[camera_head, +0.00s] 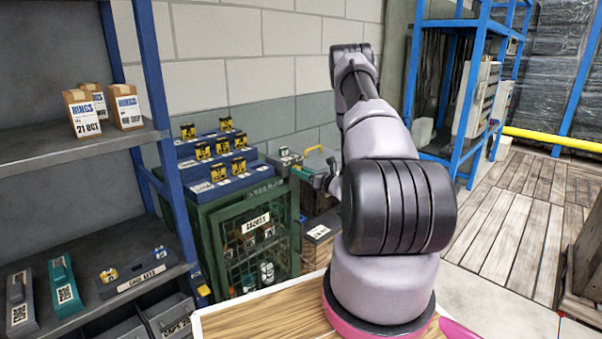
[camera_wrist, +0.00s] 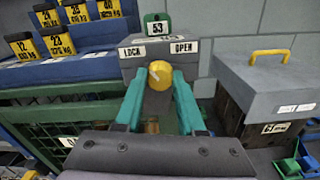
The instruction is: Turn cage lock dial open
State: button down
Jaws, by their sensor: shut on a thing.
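The cage lock is a grey housing (camera_wrist: 190,52) labelled LOCK on the left and OPEN on the right. Its round yellow dial (camera_wrist: 158,69) sits low between the two labels, with a pale mark on its upper left face. My gripper (camera_wrist: 158,76) has its teal fingers closed on either side of the dial. In the head view the green mesh cage (camera_head: 250,238) stands left of my arm, and my gripper (camera_head: 303,173) is at its upper right corner. The dial is not clear in that view.
Blue stepped racks (camera_head: 212,163) with yellow numbered weights stand on the cage. A grey-lidded box (camera_wrist: 275,85) with a yellow handle is right of the lock. Blue-framed shelving (camera_head: 90,160) is at left. Wooden decking (camera_head: 515,215) lies open at right.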

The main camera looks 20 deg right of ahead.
jog(key=shift+d+f+m, duration=0.1)
jog(key=shift+m, duration=7.8)
jog(key=c, duration=0.5)
grip_release()
jog(key=v, duration=1.1)
